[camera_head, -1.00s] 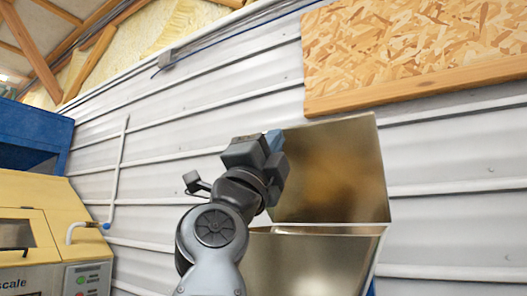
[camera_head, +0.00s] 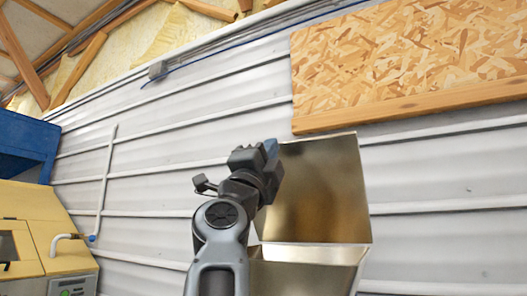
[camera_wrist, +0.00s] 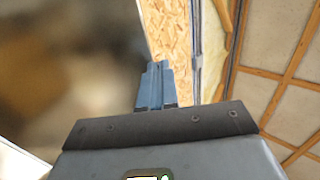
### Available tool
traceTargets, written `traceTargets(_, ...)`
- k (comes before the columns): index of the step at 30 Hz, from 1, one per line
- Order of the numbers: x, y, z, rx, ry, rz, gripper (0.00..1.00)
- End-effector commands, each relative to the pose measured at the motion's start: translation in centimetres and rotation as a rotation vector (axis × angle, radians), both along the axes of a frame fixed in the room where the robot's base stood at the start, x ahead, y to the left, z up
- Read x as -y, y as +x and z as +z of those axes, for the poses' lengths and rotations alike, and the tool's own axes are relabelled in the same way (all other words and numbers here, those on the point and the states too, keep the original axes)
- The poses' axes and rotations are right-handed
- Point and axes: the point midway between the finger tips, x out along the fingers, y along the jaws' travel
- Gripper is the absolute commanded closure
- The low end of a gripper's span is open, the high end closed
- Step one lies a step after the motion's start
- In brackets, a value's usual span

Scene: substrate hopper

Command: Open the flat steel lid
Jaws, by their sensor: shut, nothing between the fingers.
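The flat steel lid (camera_head: 325,190) stands raised, close to upright, at the back of the steel hopper (camera_head: 300,275) in the head view. My gripper (camera_head: 271,150) is at the lid's upper left edge, with its blue fingers shut and empty. In the wrist view the shut fingers (camera_wrist: 156,88) point past the lid's edge, and the lid's blurred brown face (camera_wrist: 70,70) fills the left side. I cannot tell whether the fingers touch the lid. The inside of the hopper is mostly out of view.
A wood-chip board (camera_head: 410,60) is fixed on the white ribbed wall (camera_head: 440,180) above and behind the lid. A yellow machine (camera_head: 45,235) and a blue cabinet (camera_head: 25,140) stand at the left. A white pipe (camera_head: 106,185) runs up the wall.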

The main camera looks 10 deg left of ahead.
Motion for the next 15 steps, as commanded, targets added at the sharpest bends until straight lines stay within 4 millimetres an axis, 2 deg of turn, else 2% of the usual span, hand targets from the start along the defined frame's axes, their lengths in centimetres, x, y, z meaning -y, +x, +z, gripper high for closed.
traceTargets(1, 0.3, 1.2, 1.0, 0.000, -0.001, -0.004, 1.00)
traceTargets(6, 0.9, 3.8, 2.7, -0.001, 0.000, -0.003, 1.00)
traceTargets(15, 1.9, 6.7, 4.2, -0.001, 0.000, -0.001, 1.00)
